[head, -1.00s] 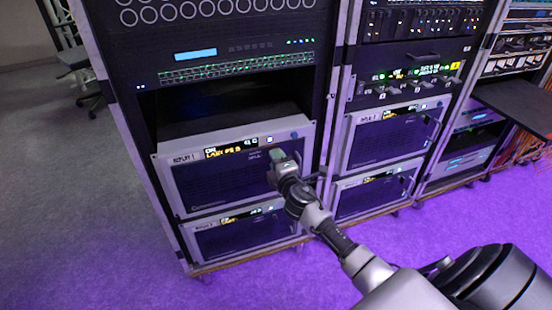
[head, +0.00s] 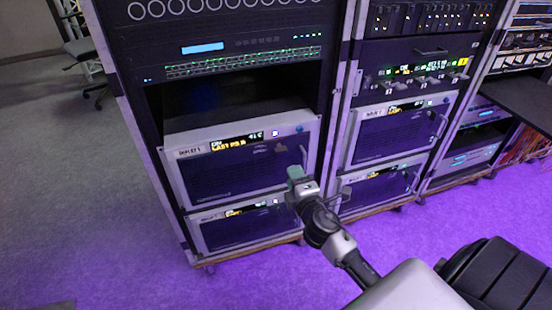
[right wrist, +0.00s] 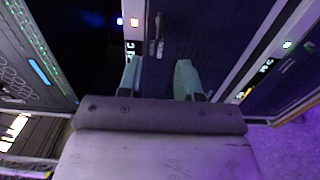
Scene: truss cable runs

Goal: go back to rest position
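My right gripper (head: 298,178) is in front of the lower right part of the upper amplifier unit (head: 235,172) in the left rack. In the right wrist view its two green-tipped fingers (right wrist: 158,80) stand apart with nothing held between them. The unit's dark face lies beyond the fingers. In the head view the unit's right-hand handle (head: 304,158) shows just above the gripper, seemingly free of it. My left gripper is not in view.
A second unit (head: 245,228) sits below in the left rack (head: 130,140). The middle rack (head: 345,130) stands close to the right. A dark shelf (head: 520,100) juts out at the far right. The purple-lit floor (head: 285,280) in front is clear. A chair (head: 85,50) stands at the back left.

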